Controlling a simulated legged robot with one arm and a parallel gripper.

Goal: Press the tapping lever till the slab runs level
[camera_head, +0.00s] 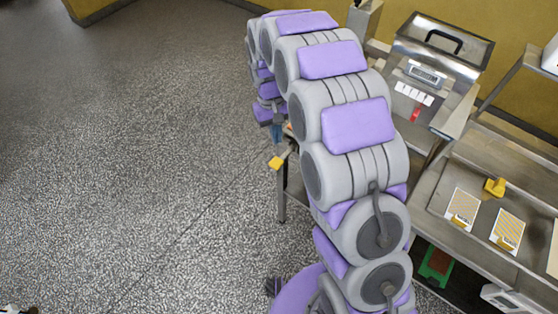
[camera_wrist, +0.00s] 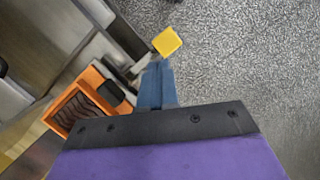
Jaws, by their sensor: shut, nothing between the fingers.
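A yellow square pad (camera_head: 276,162), which looks like the end of the tapping lever, sticks out past the left end of the metal bench. In the wrist view the yellow pad (camera_wrist: 167,42) lies just beyond my fingertips, with a small gap in the picture. My gripper (camera_wrist: 157,66) has blue fingers, shut and empty. In the head view my gripper (camera_head: 276,133) points down above the pad; I cannot tell how far above. An orange tray (camera_wrist: 62,104) with dark brown ridged contents lies left of the fingers. I cannot tell whether these contents are the slab or how level they are.
A steel machine (camera_head: 440,50) with a lid handle and display stands at the back right. A bench (camera_head: 440,190) at the right bears striped cards (camera_head: 507,229) and a yellow object (camera_head: 494,187). A green-edged tray (camera_head: 436,264) is beneath. The speckled floor (camera_head: 130,150) at left is clear.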

